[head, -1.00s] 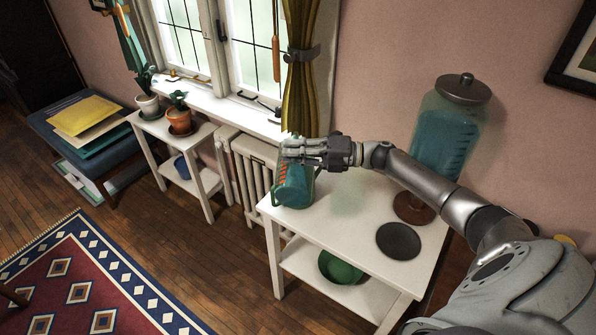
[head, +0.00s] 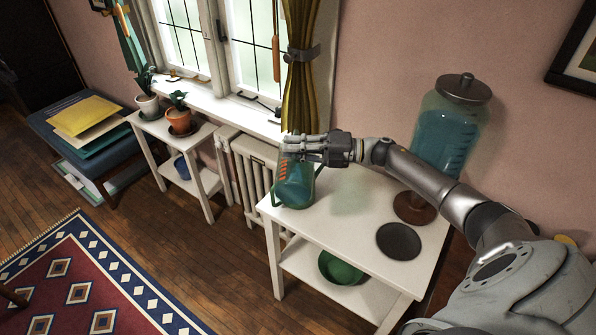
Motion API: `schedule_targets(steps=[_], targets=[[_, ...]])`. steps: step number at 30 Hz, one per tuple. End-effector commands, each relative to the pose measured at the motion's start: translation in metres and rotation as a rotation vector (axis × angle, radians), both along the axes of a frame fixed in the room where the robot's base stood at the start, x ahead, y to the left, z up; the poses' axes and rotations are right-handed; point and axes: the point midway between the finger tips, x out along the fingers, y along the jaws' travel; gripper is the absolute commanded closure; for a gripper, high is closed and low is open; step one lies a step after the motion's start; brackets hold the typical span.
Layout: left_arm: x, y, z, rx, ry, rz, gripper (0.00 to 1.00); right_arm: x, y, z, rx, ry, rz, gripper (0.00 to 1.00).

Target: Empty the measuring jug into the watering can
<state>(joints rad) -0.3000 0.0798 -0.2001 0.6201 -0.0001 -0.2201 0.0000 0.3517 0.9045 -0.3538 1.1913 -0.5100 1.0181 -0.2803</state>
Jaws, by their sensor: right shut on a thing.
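My right gripper (head: 305,148) is shut on the top of a teal see-through vessel with orange-red marks, which looks like the measuring jug (head: 296,188). It is at the back left corner of the white table (head: 335,222). The fingers cover its rim. Green parts stick out low on its left and at its right side. I cannot tell whether these belong to the jug or to a watering can behind or below it. No watering can shows clearly apart from it. My left gripper is not in view.
A glass dispenser (head: 446,130) with blue liquid stands at the table's back right. A dark round disc (head: 398,241) lies in front of it. A green bowl-like thing (head: 340,268) is on the lower shelf. A radiator (head: 254,172) and curtain (head: 300,70) are close behind.

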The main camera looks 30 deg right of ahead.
Motion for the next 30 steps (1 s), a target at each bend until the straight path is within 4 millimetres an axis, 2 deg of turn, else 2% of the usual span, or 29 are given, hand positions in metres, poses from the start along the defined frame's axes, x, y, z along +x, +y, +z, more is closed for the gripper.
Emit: schedule_targets(steps=[17, 26, 30], targets=[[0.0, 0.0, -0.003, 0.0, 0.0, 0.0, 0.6, 0.008, -0.006, 0.007, 0.038, 0.044, -0.001, 1.0], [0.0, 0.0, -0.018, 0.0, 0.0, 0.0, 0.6, -0.011, 0.009, -0.014, -0.05, -0.068, 0.003, 1.0], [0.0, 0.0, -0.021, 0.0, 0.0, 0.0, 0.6, -0.018, 0.014, -0.018, -0.092, -0.125, 0.001, 1.0]])
